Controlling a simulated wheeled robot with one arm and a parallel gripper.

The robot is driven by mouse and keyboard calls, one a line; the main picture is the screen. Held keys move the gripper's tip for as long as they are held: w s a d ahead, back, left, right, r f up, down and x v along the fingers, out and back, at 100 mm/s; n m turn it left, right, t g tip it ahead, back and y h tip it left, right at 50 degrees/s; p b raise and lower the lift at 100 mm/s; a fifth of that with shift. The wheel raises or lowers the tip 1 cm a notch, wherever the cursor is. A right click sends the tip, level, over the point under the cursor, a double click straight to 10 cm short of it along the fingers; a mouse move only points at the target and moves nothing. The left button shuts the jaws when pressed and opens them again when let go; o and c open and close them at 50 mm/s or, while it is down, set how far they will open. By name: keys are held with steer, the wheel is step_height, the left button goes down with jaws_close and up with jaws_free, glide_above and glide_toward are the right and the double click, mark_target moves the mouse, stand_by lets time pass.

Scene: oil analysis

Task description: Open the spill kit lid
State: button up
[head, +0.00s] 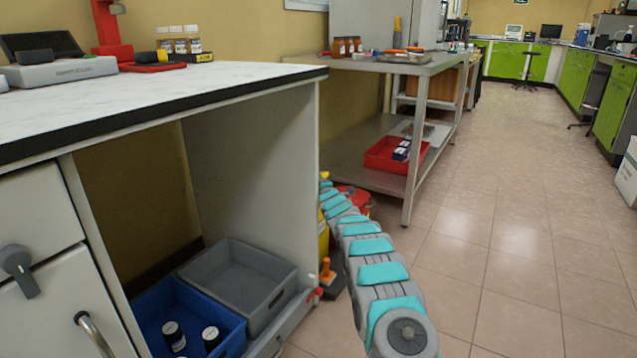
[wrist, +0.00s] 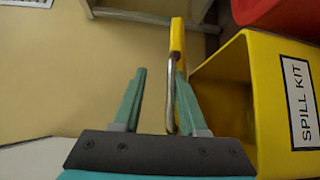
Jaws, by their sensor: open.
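The yellow spill kit (wrist: 265,95) stands at the right of the wrist view, with its "SPILL KIT" label showing. Its open mouth and shaded inside show left of the labelled face. The yellow lid (wrist: 177,45) is seen nearly edge-on and stands swung away from the mouth. A metal handle (wrist: 170,85) is on the lid's left side. My gripper (wrist: 158,82) is open, with the handle between its two teal fingers, closer to the right one. I cannot tell if they touch. In the head view, a strip of the kit (head: 323,240) shows beside my arm; my gripper is hidden there.
A white-topped bench (head: 170,95) is at the left, with a grey bin (head: 245,280) and a blue bin (head: 190,310) beneath. A metal shelf table (head: 385,65) stands behind my arm. The tiled floor (head: 510,230) at the right is clear.

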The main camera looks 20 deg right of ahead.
steer(key=s+a, duration=0.1)
steer(key=s, duration=0.6)
steer(key=shift+s+r, duration=0.25)
steer(key=shift+r, duration=0.1)
stand_by(0.6)
